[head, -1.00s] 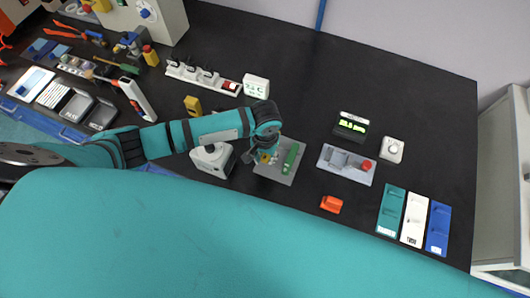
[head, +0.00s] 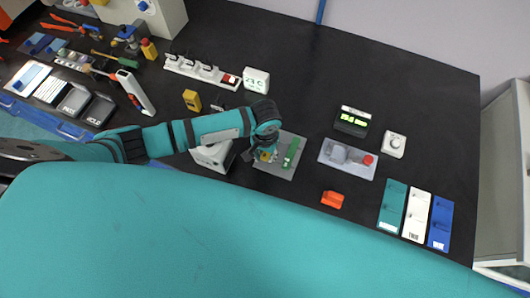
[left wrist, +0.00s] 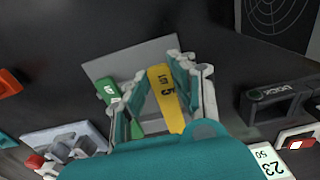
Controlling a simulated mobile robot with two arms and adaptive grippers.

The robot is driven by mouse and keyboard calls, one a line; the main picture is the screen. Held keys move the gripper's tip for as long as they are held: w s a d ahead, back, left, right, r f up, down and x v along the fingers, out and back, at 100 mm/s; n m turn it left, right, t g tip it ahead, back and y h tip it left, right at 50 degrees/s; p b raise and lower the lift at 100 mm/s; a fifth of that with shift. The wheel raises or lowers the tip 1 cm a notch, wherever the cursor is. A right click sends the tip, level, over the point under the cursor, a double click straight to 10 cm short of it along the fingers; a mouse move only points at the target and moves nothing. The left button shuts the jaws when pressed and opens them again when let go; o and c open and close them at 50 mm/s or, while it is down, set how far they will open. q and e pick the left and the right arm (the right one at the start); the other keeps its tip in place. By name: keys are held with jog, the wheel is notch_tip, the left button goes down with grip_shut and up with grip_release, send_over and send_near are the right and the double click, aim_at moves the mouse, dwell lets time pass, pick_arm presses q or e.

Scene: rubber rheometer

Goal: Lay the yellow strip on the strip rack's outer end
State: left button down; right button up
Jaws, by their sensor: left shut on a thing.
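My left gripper (head: 266,153) hangs over the left part of a grey plate, the strip rack (head: 272,174). In the left wrist view, the gripper (left wrist: 158,70) is shut on the yellow strip (left wrist: 165,100), which has dark lettering and lies lengthwise between the fingers. Only a bit of yellow shows under the hand in the head view. A green strip (head: 291,152) lies on the rack beside the gripper; in the left wrist view it (left wrist: 108,91) is partly behind a finger. I cannot tell whether the yellow strip touches the rack. My right gripper is not in view.
A white device (head: 213,156) stands close left of the rack. A grey fixture with a red knob (head: 368,160) stands to the right, and an orange block (head: 332,200) nearer the front. Dark bench top is clear behind the rack.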

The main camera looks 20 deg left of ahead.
pick_arm(q)
jog(key=shift+f, duration=0.3)
jog(key=c, duration=1.1)
grip_release()
jog(key=shift+o, duration=0.4)
jog(key=shift+r, duration=0.1)
notch_tip(320, 180, up, 12)
